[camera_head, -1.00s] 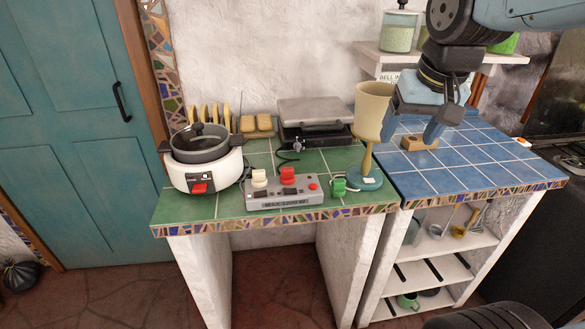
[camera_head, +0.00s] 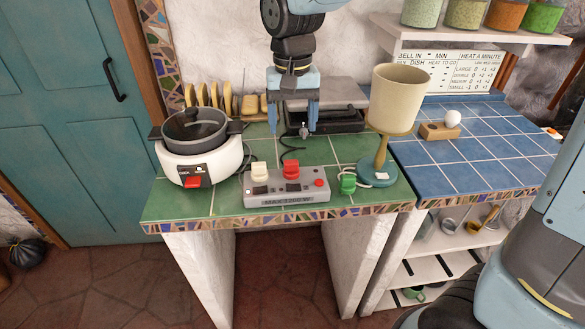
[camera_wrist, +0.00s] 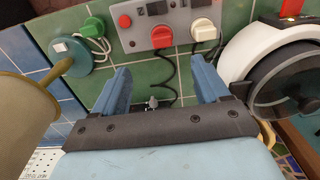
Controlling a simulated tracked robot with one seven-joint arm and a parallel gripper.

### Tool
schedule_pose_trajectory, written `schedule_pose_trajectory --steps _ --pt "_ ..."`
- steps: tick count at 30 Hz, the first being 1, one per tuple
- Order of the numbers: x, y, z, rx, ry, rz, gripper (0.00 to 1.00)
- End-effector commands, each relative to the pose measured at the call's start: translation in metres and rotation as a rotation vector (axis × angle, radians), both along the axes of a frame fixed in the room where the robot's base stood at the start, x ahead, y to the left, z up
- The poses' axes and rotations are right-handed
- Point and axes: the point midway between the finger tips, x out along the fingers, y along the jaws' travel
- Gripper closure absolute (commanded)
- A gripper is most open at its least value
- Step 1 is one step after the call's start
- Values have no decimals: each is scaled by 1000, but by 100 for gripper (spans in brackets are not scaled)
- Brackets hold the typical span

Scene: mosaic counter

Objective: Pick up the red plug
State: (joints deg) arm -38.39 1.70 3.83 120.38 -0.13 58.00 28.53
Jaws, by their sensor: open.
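The red plug (camera_head: 291,168) sits upright in the grey power strip (camera_head: 286,199) on the green tiled counter (camera_head: 228,205), just right of a cream plug (camera_head: 260,172). In the wrist view the red plug (camera_wrist: 162,37) is at the top middle, with its dark cord running down from it. My gripper (camera_head: 294,130) is open and empty, above the counter and behind the strip. In the wrist view my gripper's fingers (camera_wrist: 162,84) point up the picture toward the strip, apart from the plug.
A white cooker (camera_head: 200,165) stands left. A lamp with a cream shade (camera_head: 397,100) stands right of the strip, with a green plug (camera_head: 348,184) by its base. A grill (camera_head: 338,120) is behind my gripper. Blue tiles (camera_head: 450,178) lie right.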

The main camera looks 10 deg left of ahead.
Motion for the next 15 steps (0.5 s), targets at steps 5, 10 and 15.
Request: schedule_pose_trajectory --steps 5,10,15 --pt "1 -2 -33 -2 3 -4 25" --pt "1 -2 -57 -1 1 -6 25" --pt "1 -3 -67 0 0 -5 25"
